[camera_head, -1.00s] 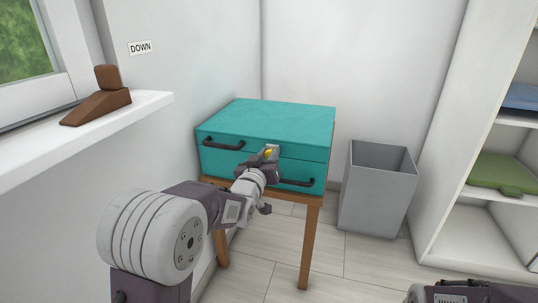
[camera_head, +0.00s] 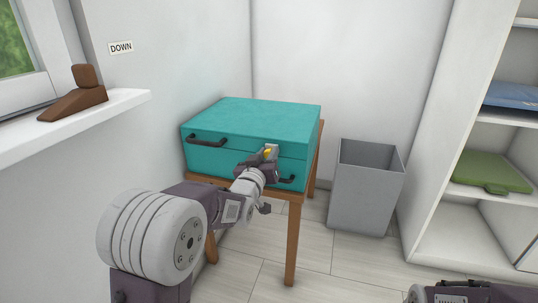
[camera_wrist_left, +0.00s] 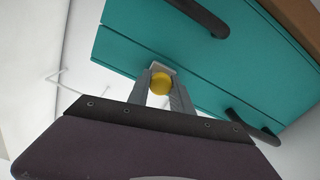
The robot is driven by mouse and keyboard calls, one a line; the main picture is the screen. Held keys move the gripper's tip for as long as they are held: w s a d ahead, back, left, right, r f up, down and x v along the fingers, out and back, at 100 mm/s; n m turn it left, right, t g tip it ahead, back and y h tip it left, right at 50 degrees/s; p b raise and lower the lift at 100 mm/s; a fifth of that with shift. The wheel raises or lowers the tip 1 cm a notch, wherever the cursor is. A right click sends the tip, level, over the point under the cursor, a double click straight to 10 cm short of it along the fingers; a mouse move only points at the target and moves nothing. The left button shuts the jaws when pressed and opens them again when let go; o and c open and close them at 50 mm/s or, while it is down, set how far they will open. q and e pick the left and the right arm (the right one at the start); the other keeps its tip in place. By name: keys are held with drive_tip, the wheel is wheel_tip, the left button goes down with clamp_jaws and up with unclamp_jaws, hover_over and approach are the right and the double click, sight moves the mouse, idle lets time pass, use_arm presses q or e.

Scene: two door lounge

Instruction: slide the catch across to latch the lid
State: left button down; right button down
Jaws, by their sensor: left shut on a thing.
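A teal box (camera_head: 255,120) with a shut lid stands on a small wooden table. The catch's yellow knob (camera_head: 268,153) is on the box's front, right of the middle, near the lid seam. My left gripper (camera_head: 271,151) is shut on this knob. In the left wrist view the round yellow knob (camera_wrist_left: 161,83) sits between the two grey fingers, with a pale plate (camera_wrist_left: 162,67) behind it. The fingers hide part of the catch, so I cannot tell whether it is engaged. My right gripper is out of view; only part of that arm shows at the lower right.
Dark handles (camera_head: 207,140) stick out from the box front, one partly behind my left arm. A grey bin (camera_head: 366,190) stands right of the wooden table (camera_head: 293,240). White shelves (camera_head: 445,215) are at the right. A windowsill (camera_head: 80,125) with a brown wedge is at the left.

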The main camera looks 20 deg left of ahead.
use_arm(q)
drive_tip(key=shift+d, duration=0.15)
drive_tip(key=c, duration=1.1)
unclamp_jaws()
drive_tip(key=shift+d, duration=0.15)
drive_tip(key=shift+c, duration=0.2)
drive_tip(key=shift+s, duration=0.1)
